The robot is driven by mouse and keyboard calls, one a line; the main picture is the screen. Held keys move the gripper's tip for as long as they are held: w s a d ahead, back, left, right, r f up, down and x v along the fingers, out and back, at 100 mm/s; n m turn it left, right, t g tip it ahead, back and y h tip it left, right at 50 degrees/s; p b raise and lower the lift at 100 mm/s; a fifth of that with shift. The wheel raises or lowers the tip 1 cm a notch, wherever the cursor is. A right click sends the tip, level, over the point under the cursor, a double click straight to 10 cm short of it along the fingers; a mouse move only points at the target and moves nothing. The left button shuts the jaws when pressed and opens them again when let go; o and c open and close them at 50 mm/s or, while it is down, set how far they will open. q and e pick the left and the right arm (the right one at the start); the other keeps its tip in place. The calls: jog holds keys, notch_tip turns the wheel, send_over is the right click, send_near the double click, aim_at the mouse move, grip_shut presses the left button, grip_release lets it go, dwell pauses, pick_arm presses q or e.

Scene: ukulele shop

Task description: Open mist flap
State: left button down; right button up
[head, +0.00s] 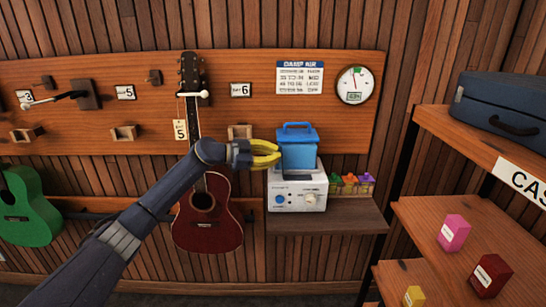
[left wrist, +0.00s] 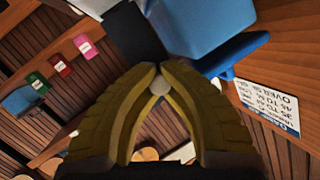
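The humidifier has a white base (head: 297,190) with knobs and a blue tank (head: 298,155) with a blue handle on top. A dark panel (head: 297,177), seemingly the mist flap, sits low at the tank's front; whether it is raised is too small to tell. My left gripper (head: 277,153), with yellow fingers, is at the tank's left side. In the left wrist view its fingertips (left wrist: 155,70) come together, with a small pale round thing between them that I cannot identify. A dark part (left wrist: 135,35) and the blue tank (left wrist: 195,25) lie just beyond. My right gripper is not visible.
The humidifier stands on a small wall shelf (head: 335,222), beside several small coloured bottles (head: 350,183). A red ukulele (head: 207,215) hangs behind my left arm. A shelf unit (head: 425,222) with small boxes and a blue case (head: 505,108) stands at right.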

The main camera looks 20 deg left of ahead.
pick_arm(q)
jog(key=shift+d, duration=0.15)
jog(key=c, duration=1.2)
grip_release()
jog(key=shift+c, duration=0.2)
jog(key=v, duration=1.2)
